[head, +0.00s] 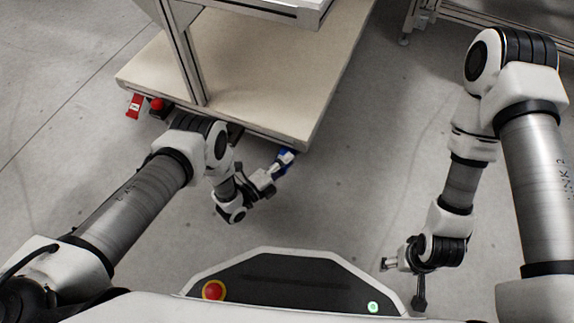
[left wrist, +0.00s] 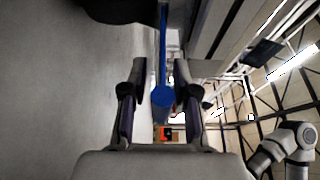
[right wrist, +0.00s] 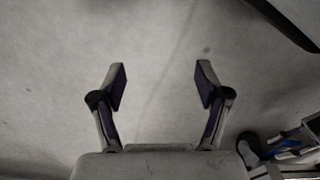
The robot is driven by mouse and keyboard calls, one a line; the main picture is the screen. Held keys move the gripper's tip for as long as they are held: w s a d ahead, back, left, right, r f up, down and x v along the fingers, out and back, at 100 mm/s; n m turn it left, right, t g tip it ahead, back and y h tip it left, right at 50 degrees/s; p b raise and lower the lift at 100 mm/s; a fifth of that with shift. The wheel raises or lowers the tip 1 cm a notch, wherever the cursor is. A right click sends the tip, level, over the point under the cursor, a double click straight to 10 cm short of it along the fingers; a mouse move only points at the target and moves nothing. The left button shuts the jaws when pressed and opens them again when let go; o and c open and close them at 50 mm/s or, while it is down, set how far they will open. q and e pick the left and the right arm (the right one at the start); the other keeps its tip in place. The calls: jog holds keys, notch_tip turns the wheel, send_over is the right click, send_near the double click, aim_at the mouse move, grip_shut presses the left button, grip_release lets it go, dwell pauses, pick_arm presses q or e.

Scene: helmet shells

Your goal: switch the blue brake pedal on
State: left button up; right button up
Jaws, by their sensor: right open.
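The blue brake pedal (head: 281,168) is at the lower front corner of the wheeled cart, partly hidden by my left gripper (head: 284,161). In the left wrist view the pedal (left wrist: 161,104) is a blue bar with a rounded end, between the two fingers of the left gripper (left wrist: 160,80). The fingers are apart, with a visible gap on each side of the bar; I see no clear contact. My right gripper (right wrist: 162,85) is open and empty above bare floor, well right of the cart. Whether the pedal is on or off is not clear.
The cart has a pale wooden deck (head: 250,75) and an upright post (head: 188,65). A red pedal (head: 133,105) and a red knob (head: 157,103) are at its left side. Another frame (head: 455,15) stands at the upper right. The floor between is clear.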

pick_arm(q)
jog(key=shift+w+d, duration=0.15)
jog(key=shift+w, duration=0.05)
pick_arm(e)
jog(key=shift+f, duration=0.1)
pick_arm(q)
grip_shut()
jog(key=f+m+t+h+b, duration=0.1)
jog(key=b, duration=0.2)
jog(key=shift+f+t, duration=0.3)
jog(key=shift+f, duration=0.05)
jog(key=shift+r+h, duration=0.1)
jog(key=shift+h, duration=0.3)
jog(key=shift+r, duration=0.15)
grip_release()
pick_arm(e)
jog(key=f, duration=0.1)
jog(key=w+f, duration=0.1)
jog(key=f, duration=0.1)
jog(key=shift+f, duration=0.15)
